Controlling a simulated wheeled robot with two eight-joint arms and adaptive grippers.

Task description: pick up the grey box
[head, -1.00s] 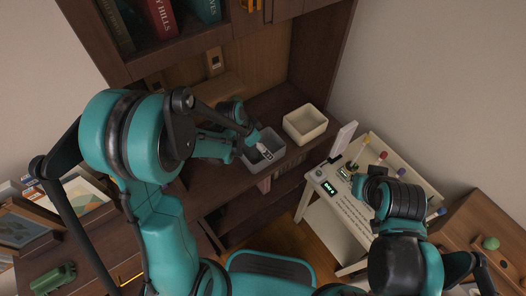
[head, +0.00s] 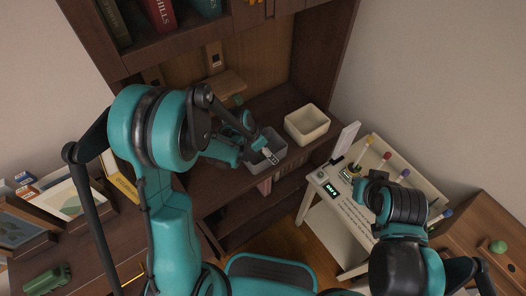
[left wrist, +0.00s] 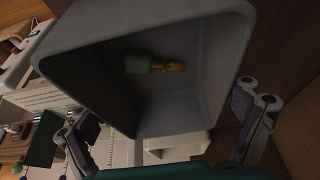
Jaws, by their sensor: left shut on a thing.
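The grey box (head: 278,146) is an open-topped bin at the dark wooden shelf, left of a cream bin. In the left wrist view the grey box (left wrist: 215,65) fills most of the picture, and a small green and yellow object (left wrist: 150,64) lies inside it. My left gripper (head: 267,153) is at the box, with its fingers on either side of it in the wrist view, shut on it. I cannot tell whether the box is clear of the shelf. My right gripper (head: 350,174) is by the white table, its jaws partly hidden by my arm.
The cream bin (head: 306,123) stands close on the right of the grey box. A white table (head: 345,212) with several coloured-top sticks and a small display is at right. Books (head: 163,14) fill the shelf above. Picture frames and a green toy vehicle (head: 47,279) are at lower left.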

